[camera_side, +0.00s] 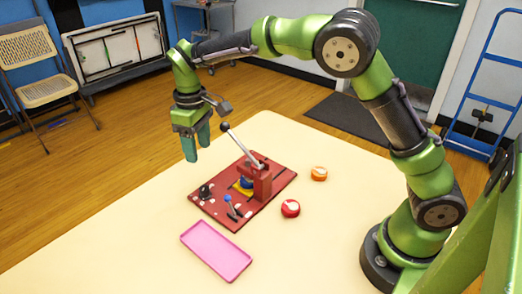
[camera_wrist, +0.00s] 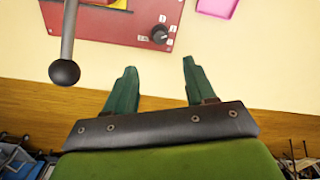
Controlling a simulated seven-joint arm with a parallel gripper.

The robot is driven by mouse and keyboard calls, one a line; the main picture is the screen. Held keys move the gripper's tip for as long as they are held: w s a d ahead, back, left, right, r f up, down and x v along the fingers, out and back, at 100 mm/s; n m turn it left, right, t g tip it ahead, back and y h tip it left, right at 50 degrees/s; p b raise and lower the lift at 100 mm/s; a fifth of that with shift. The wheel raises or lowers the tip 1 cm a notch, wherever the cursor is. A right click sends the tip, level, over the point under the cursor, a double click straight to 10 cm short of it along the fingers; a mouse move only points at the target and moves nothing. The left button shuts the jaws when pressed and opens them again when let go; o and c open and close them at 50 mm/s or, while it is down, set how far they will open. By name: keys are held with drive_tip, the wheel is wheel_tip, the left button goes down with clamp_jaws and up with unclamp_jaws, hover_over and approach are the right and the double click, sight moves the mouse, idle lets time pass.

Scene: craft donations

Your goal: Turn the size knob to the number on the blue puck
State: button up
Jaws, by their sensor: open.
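The black size knob (camera_side: 205,191) stands at the near left corner of the red press board (camera_side: 262,206). In the wrist view the knob (camera_wrist: 160,33) has a pale pointer mark and small white number labels around it, too small to read surely. A blue puck (camera_side: 246,182) appears to sit on the yellow part under the red press head; its number cannot be read. My gripper (camera_side: 197,150) hangs above the table beyond the board, apart from the knob. In the wrist view its green fingers (camera_wrist: 160,68) are spread and empty, with the knob ahead of the gap.
The press's long lever with a black ball (camera_side: 225,127) rises near my gripper. A small blue-tipped lever (camera_side: 229,202) stands on the board. A pink tray (camera_side: 216,251), a red-and-white puck (camera_side: 290,208) and an orange puck (camera_side: 319,173) lie on the otherwise clear cream table.

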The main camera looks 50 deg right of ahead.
sight(204, 187)
wheel_tip(204, 187, down, 13)
drive_tip(key=shift+a, duration=0.15)
clamp_jaws()
idle(0.5)
